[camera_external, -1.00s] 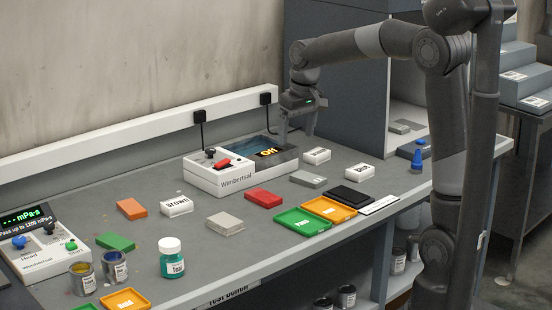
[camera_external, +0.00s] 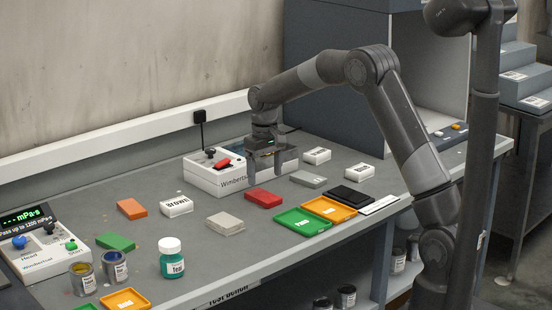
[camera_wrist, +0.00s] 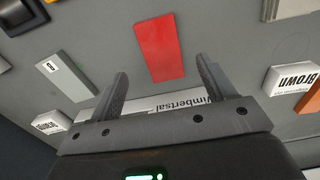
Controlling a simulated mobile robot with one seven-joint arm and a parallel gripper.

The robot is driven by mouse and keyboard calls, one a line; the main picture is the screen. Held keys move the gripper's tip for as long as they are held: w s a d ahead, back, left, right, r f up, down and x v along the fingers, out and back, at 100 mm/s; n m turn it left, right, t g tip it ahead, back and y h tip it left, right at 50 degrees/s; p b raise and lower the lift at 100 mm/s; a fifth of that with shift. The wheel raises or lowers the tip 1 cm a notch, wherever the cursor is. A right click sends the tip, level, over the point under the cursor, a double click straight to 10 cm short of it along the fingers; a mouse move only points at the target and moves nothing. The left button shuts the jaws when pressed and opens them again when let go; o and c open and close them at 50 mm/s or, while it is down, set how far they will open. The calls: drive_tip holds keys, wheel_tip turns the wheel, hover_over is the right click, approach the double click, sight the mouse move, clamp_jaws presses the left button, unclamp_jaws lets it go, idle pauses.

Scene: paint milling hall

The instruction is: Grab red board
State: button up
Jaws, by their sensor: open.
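The red board (camera_external: 263,198) lies flat on the grey bench in front of the white Wimbertsal device. In the wrist view the red board (camera_wrist: 160,47) lies ahead of the fingers, roughly centred between them and apart from them. My gripper (camera_external: 266,176) is open and empty, hanging fingers-down beside the device, behind the red board. Its two spread fingers also show in the wrist view (camera_wrist: 160,80).
The Wimbertsal device (camera_external: 205,179) stands close to my gripper. A grey board (camera_external: 308,179) lies right of the red board, and another grey block (camera_external: 225,223) lies left. Green (camera_external: 302,222) and orange (camera_external: 330,208) trays lie in front.

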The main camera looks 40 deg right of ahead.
sight(263, 195)
drive_tip(key=shift+w+a+f, duration=0.1)
drive_tip(key=shift+w+f, duration=0.05)
drive_tip(key=shift+f, duration=1.4)
drive_tip(key=shift+w+f, duration=0.15)
drive_tip(key=shift+f, duration=1.35)
drive_tip(key=shift+c, duration=0.3)
drive_tip(key=c, duration=1)
drive_tip(key=shift+r, duration=0.1)
